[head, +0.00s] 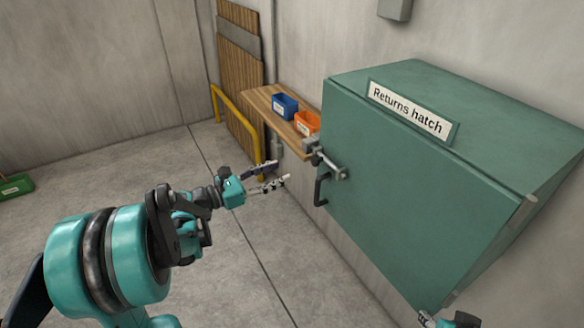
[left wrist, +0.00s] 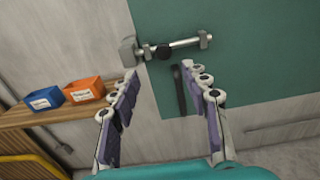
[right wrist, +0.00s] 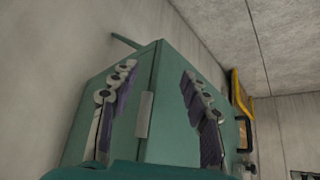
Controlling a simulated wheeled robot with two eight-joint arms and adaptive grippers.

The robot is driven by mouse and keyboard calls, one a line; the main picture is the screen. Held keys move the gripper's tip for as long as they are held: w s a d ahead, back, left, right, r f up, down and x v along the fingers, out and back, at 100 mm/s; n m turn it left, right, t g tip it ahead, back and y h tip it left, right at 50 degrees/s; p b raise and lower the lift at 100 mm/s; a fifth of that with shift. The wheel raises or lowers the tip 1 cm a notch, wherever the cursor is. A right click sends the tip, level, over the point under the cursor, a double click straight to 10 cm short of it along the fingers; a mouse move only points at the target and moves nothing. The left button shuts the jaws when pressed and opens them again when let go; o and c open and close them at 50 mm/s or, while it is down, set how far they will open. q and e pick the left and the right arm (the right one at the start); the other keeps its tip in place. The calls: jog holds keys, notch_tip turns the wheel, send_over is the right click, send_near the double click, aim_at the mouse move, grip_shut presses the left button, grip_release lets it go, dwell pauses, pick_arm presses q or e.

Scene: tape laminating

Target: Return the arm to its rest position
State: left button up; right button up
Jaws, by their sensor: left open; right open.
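My left gripper (head: 278,177) is open and empty in the head view, to the left of the returns hatch (head: 400,170) and apart from it. In the left wrist view its fingers (left wrist: 160,85) are spread, with the hatch's metal bolt (left wrist: 180,47) and dark handle (left wrist: 180,92) beyond them. In the head view the bolt (head: 325,160) sits at the left edge of the hatch door, above the black handle (head: 320,188). My right gripper (head: 450,321) barely shows at the bottom edge. In the right wrist view its fingers (right wrist: 155,85) are apart and empty, before the hatch's side (right wrist: 120,120).
A wooden shelf (head: 262,108) left of the hatch holds a blue bin (head: 285,106) and an orange bin (head: 307,123). A yellow rail (head: 237,122) and wooden boards (head: 240,60) stand behind. A green box (head: 15,185) lies far left. The floor between is clear.

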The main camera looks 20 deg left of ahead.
pick_arm(q)
jog(key=shift+v, duration=1)
jog(key=s+d+f+m+g+y, duration=0.2)
jog(key=s+d+f+m+g, duration=0.15)
jog(key=d+m, duration=0.3)
jog(key=s+d+f+m+g+y, duration=0.2)
jog(key=s+d+f+m+g, duration=0.15)
jog(key=d+m, duration=0.3)
jog(key=s+f+m+y, duration=0.1)
jog(key=s+m+y, duration=0.2)
jog(key=s+m, duration=0.2)
jog(key=s+a+f+m+y, duration=0.1)
jog(key=s+m+y, duration=0.3)
jog(key=m, duration=0.6)
jog(key=shift+s+f, duration=0.75)
jog(key=shift+s, duration=0.05)
jog(key=shift+a, duration=0.1)
